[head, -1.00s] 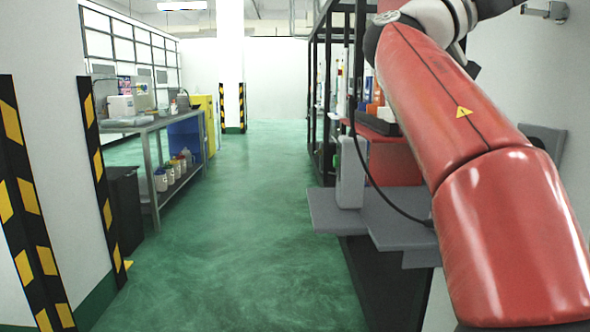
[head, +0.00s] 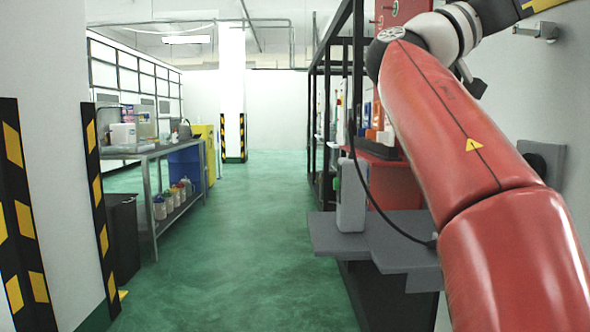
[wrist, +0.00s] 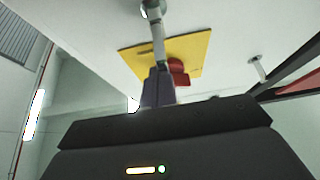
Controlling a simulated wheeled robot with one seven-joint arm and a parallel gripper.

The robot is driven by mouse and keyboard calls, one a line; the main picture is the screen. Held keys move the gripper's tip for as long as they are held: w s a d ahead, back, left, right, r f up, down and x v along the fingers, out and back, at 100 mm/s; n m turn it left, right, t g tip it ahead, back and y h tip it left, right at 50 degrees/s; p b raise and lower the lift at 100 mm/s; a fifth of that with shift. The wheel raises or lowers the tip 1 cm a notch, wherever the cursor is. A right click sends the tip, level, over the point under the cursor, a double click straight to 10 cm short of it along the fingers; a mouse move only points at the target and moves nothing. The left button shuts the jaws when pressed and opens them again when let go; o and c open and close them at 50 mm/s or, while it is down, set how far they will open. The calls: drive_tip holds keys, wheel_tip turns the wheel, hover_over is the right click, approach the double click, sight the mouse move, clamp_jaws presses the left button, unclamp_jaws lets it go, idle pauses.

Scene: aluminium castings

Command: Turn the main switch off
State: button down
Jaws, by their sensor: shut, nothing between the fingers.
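The main switch shows in the wrist view as a red knob (wrist: 179,72) on a square yellow plate (wrist: 190,52) on the pale wall. My gripper (wrist: 157,76) points up toward the plate, with its dark fingers together and nothing seen between them. The fingers overlap the plate's lower part in the picture, just left of the red knob. I cannot tell whether they touch the knob. They hide part of the plate. The switch and my gripper are not visible in the head view.
A grey rod (wrist: 157,38) crosses in front of the plate, and a wall hook (wrist: 257,68) is to its right. In the head view, a grey bench (head: 400,235) stands below my arm. The green aisle (head: 235,240) is clear; a side table (head: 165,150) stands left.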

drive_tip(key=shift+f, duration=0.15)
drive_tip(key=a+b, duration=0.1)
drive_tip(key=a, duration=0.5)
drive_tip(key=shift+s+f, duration=0.15)
drive_tip(key=shift+f, duration=0.1)
idle(0.3)
